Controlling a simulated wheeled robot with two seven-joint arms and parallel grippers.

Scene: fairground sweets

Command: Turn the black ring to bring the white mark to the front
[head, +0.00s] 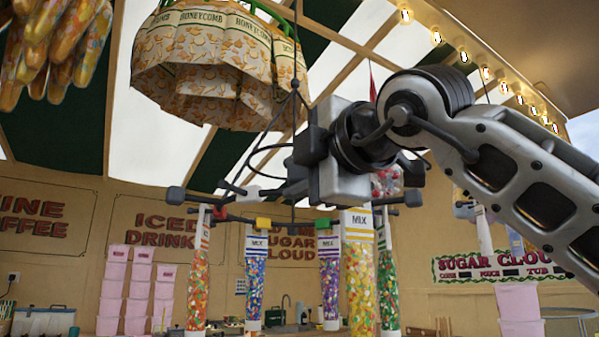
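The black ring (290,222) hangs level from dark cords, with short dark pegs around its edge. Tall tubes of sweets hang from it: orange (196,285), blue (254,280), purple (329,285), yellow (360,275) and green (388,290). A yellow mark (263,223) is on the ring's near side and a red mark (221,213) is left of it. A pale, whitish patch (246,192) shows at the far left part. My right gripper (303,172) is at the ring's middle-right, in front of part of it. Its fingers are hard to make out, and contact is unclear. My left gripper is out of view.
Honeycomb bags (220,65) hang close above, on a green rack. Wrapped sweets (50,45) hang at the upper left. Pink tubs (138,295) are stacked on the back counter. There is open air left of the ring.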

